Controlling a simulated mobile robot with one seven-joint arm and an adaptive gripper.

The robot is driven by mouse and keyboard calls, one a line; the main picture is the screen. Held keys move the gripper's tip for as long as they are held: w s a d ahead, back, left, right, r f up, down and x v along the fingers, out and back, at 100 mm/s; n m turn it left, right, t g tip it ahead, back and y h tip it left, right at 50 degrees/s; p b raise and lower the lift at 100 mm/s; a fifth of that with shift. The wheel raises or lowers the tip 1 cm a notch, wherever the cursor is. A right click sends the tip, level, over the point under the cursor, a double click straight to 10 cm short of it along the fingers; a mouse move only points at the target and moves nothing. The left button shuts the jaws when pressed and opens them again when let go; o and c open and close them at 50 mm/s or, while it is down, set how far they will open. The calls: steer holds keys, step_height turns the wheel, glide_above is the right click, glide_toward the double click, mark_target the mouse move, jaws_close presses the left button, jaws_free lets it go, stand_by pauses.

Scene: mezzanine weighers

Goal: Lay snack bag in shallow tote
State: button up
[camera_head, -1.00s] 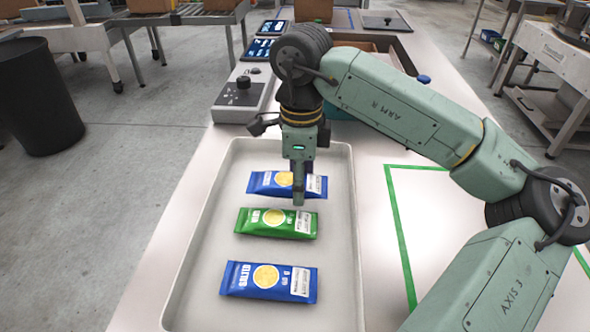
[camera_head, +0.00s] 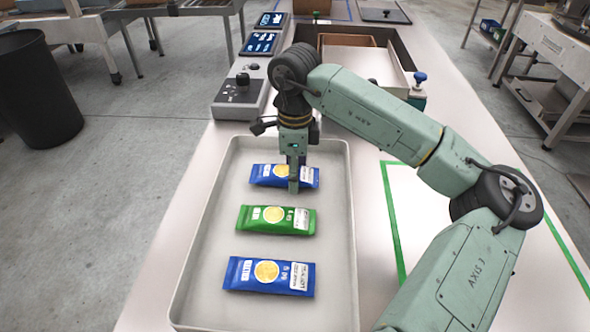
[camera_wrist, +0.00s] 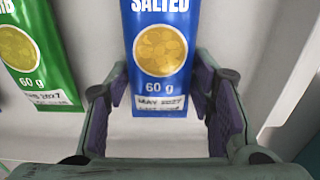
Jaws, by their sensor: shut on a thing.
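A shallow pale tote (camera_head: 205,255) lies along the table and holds three snack bags in a column. The far blue bag (camera_head: 267,175) is at the tote's far end, label up. My gripper (camera_head: 295,185) is over its right part, pointing down, and is shut on it. In the wrist view this blue "SALTED" bag (camera_wrist: 160,75) lies between the two finger pads, its lower end nearest me. A green bag (camera_head: 250,219) lies in the middle of the tote, and another blue bag (camera_head: 267,276) lies nearest. Whether the held bag touches the tote floor is unclear.
A grey control box (camera_head: 240,95) with a knob stands beyond the tote, with dark screens behind it. An open brown tray (camera_head: 350,40) is at the far right. A green-taped rectangle (camera_head: 393,220) lies right of the tote, partly under my arm. A black bin (camera_head: 38,90) stands left.

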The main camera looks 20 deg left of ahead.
steer(key=shift+f, duration=0.25)
steer(key=o, duration=1.2)
steer(key=shift+r, duration=0.1)
steer(key=shift+c, duration=0.2)
steer(key=shift+r, duration=0.1)
steer(key=shift+r+p, duration=0.25)
steer(key=shift+p, duration=0.1)
step_height(320, 180, up, 12)
steer(key=b, duration=0.2)
steer(key=shift+f, duration=0.15)
